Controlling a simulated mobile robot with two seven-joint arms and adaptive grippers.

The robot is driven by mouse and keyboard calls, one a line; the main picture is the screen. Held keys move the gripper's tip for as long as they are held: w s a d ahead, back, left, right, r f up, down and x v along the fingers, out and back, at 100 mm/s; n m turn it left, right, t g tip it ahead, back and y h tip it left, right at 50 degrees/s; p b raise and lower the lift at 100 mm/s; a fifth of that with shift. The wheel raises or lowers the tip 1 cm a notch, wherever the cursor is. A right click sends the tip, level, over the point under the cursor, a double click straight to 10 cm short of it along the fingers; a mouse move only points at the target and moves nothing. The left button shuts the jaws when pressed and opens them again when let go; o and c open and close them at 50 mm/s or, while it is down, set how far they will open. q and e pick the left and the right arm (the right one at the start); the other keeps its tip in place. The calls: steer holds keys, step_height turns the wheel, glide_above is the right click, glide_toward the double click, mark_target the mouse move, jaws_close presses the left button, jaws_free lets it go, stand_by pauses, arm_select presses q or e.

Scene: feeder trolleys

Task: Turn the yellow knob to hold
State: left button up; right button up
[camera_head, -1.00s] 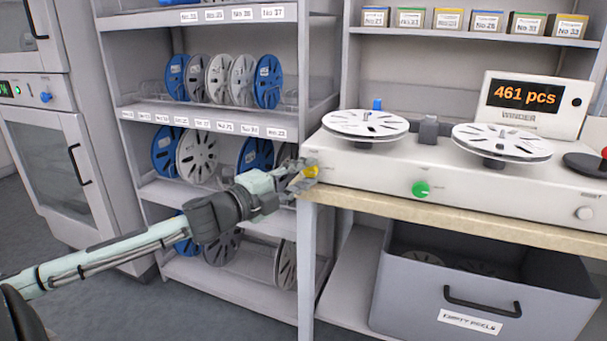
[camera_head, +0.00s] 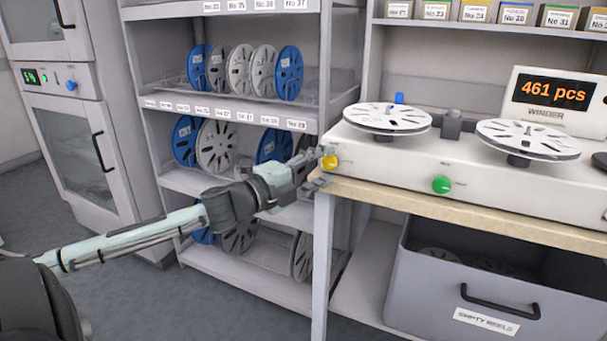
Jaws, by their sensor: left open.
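The yellow knob (camera_head: 330,162) sits on the left end of the front face of the white winder (camera_head: 390,165), which stands on a wooden-topped bench. My left gripper (camera_head: 318,168) is open, with its fingertips right beside the knob on its left. I cannot tell whether the fingers touch the knob. The marks around the knob are too small or hidden to read, so its setting is unclear. My right gripper is not in view.
A green knob (camera_head: 441,185) is farther right on the winder's front. Two white reels (camera_head: 387,118) lie on top, beside a display (camera_head: 553,92) reading 461 pcs. A reel shelf (camera_head: 225,110) stands behind my left arm. A grey bin (camera_head: 430,300) is under the bench.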

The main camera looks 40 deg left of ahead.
arm_select(q)
steer(key=s+a, duration=0.1)
steer(key=s, duration=1)
steer(key=shift+s+a, duration=0.25)
steer(key=shift+a, duration=0.15)
steer(key=s+a+f+n+g+y, duration=0.1)
steer(key=a+f+n+g+y, duration=0.15)
steer(key=a+f+n, duration=0.4)
steer(key=s+a+f+n+g+y, duration=0.15)
steer(key=a+f+y, duration=0.25)
steer(key=f, duration=0.6)
steer(key=s+f+n+g+y, duration=0.1)
steer(key=s+f+n+g, duration=0.15)
steer(key=f, duration=0.65)
steer(key=s+f+n+g, duration=0.2)
steer(key=s+f+n, duration=0.1)
steer(key=f, duration=0.6)
steer(key=s+d+f+n+g+h, duration=0.1)
steer(key=s+d+f, duration=0.4)
steer(key=d+f, duration=0.6)
steer(key=s+d+f+n+g+h, duration=0.2)
steer(key=s+d+f+g, duration=0.4)
steer(key=d+f, duration=0.5)
steer(key=shift+d+f+n, duration=0.3)
steer(key=shift+f+n, duration=0.2)
steer(key=shift+n, duration=0.25)
